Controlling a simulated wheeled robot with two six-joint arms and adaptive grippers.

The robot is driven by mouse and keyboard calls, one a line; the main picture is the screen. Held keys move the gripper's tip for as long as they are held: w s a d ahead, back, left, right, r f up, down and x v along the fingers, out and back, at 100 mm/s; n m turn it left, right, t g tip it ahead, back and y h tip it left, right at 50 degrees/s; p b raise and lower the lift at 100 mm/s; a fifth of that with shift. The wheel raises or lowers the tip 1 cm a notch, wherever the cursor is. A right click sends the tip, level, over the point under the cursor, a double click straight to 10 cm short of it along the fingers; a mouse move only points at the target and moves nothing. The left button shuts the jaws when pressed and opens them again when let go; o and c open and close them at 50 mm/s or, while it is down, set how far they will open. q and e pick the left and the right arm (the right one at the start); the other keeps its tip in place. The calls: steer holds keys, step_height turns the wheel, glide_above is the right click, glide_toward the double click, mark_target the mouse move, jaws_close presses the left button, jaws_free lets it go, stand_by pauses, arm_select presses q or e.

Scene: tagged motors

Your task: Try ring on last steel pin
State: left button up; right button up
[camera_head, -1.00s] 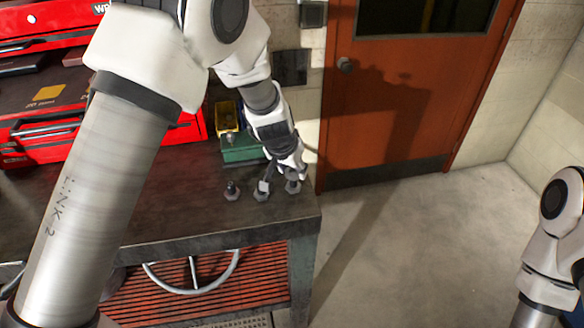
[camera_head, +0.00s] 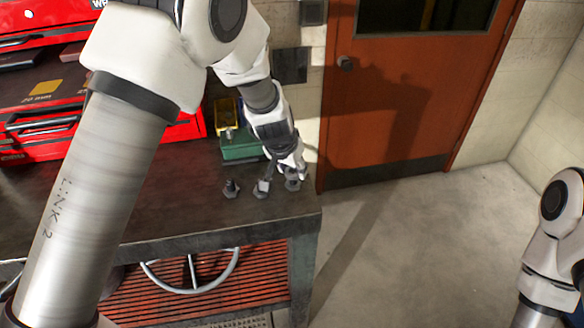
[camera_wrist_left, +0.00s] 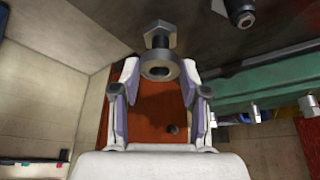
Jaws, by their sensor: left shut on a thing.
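My left gripper (camera_head: 285,172) reaches down to the right end of the bench top, at the rightmost steel pin (camera_head: 292,184). In the left wrist view its fingertips (camera_wrist_left: 160,70) are shut on a grey ring (camera_wrist_left: 159,67), with the hole facing the camera. The pin with its hex base (camera_wrist_left: 159,36) stands straight beyond the ring, in line with it. I cannot tell whether the pin tip is inside the hole. A middle pin (camera_head: 261,190) and a left pin (camera_head: 231,190) stand bare-looking on the bench. My right gripper is out of view.
A green box (camera_head: 240,147) and a yellow bin (camera_head: 227,113) stand behind the pins. The red tool chest (camera_head: 30,138) is at the left. The bench's right edge (camera_head: 318,200) is close to the rightmost pin. Open floor lies beyond.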

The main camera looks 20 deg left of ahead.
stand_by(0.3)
arm_select(q)
steer(key=o, duration=1.2)
steer(key=shift+c, duration=0.2)
steer(key=v, duration=1.2)
